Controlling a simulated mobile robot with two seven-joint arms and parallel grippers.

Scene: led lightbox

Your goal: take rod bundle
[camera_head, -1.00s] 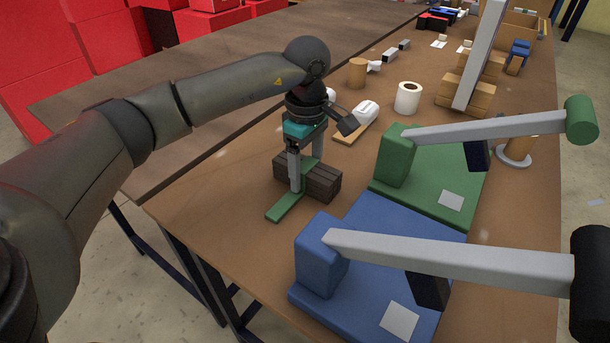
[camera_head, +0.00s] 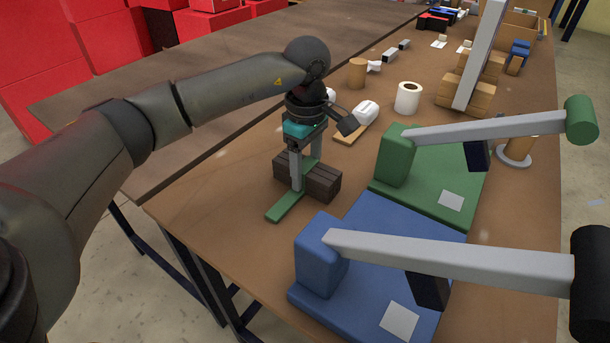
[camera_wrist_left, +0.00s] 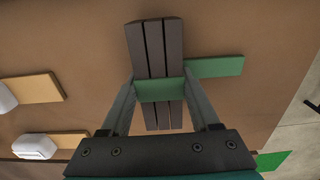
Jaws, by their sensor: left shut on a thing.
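The rod bundle (camera_head: 322,184) is a set of dark brown bars lying side by side on the brown table, with a green strap (camera_head: 288,206) around or across it that sticks out to one side. In the left wrist view the bundle (camera_wrist_left: 148,45) runs up the middle and the green strap (camera_wrist_left: 215,67) crosses it. My left gripper (camera_head: 304,180) points down over the bundle. Its two fingers sit on either side, at the strap, and are shut on the bundle. The bundle appears to rest on the table. My right gripper is out of view.
A green lever press (camera_head: 435,180) and a blue lever press (camera_head: 370,270) stand to the right, their grey arms reaching right. A white roll (camera_head: 408,97) and a wooden cylinder (camera_head: 357,73) stand behind. The table's left front is bare.

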